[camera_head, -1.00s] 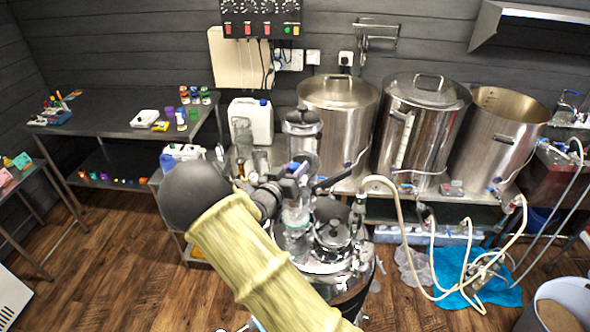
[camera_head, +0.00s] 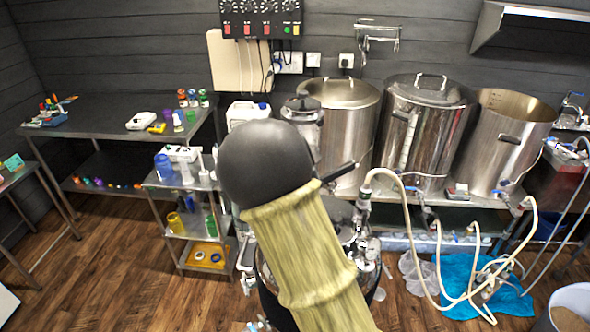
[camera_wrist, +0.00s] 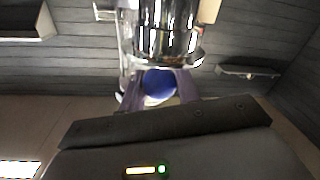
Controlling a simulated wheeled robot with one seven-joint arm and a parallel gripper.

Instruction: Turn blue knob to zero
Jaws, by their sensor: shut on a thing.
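In the wrist view, a round blue knob (camera_wrist: 158,83) sits between the two purple-grey fingers of my gripper (camera_wrist: 157,90), just below a shiny metal vessel (camera_wrist: 166,35). My gripper is shut on the knob. No scale or zero mark can be made out, so I cannot tell the knob's setting. In the head view, my arm's black joint and yellow sleeve hide the gripper and the knob.
Steel pots stand on the bench: one at the left (camera_head: 340,120), one in the middle (camera_head: 423,125) and an open one at the right (camera_head: 503,140). Pale hoses (camera_head: 437,260) hang in front. A small shelf cart (camera_head: 200,225) stands left of my arm; floor further left is clear.

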